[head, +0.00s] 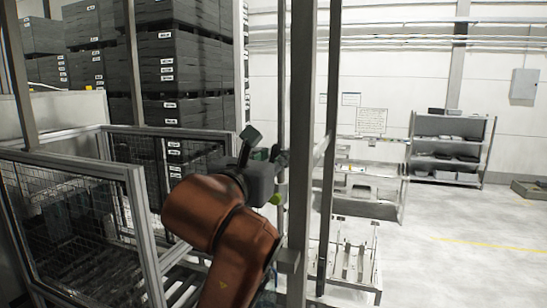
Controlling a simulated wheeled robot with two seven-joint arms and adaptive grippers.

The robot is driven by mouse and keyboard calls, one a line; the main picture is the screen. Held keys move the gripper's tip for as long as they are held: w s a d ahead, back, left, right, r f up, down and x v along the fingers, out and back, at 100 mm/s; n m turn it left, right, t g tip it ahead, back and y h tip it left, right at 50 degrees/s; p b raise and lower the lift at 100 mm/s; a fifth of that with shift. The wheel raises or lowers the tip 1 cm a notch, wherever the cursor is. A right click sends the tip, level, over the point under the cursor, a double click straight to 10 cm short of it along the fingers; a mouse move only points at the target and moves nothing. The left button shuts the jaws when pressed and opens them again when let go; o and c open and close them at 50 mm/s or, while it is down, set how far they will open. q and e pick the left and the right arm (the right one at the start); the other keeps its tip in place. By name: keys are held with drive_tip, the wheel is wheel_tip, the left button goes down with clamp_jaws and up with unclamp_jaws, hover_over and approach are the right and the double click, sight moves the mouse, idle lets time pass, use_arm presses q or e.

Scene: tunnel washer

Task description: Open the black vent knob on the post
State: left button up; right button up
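The grey upright post (301,120) stands right of centre. My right gripper (263,146), on the orange arm that rises from the bottom, is just left of this post and close to it. Its dark fingers point up and look spread apart. I cannot make out anything held between them. I cannot pick out the black vent knob; the gripper or the post may hide it. A small yellow-green round part (275,199) shows at the gripper's right side, beside the post. My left gripper is not in view.
A mesh-panelled frame (138,215) stands at the left, with stacked dark crates (180,60) behind it. A second thin post (329,150) stands right of the grey post. A bench (362,180) and a shelf rack (449,148) stand further back.

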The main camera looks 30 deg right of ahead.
drive_tip(key=v, duration=1.1)
drive_tip(key=shift+w+d, duration=0.1)
drive_tip(key=shift+d, duration=0.05)
drive_tip(key=shift+m, duration=0.6)
drive_tip(key=x, duration=1.1)
drive_tip(key=shift+d+r, duration=0.1)
drive_tip(key=shift+d, duration=0.05)
drive_tip(key=shift+w+d, duration=0.25)
drive_tip(key=shift+a, duration=0.1)
drive_tip(key=shift+c, duration=0.2)
clamp_jaws()
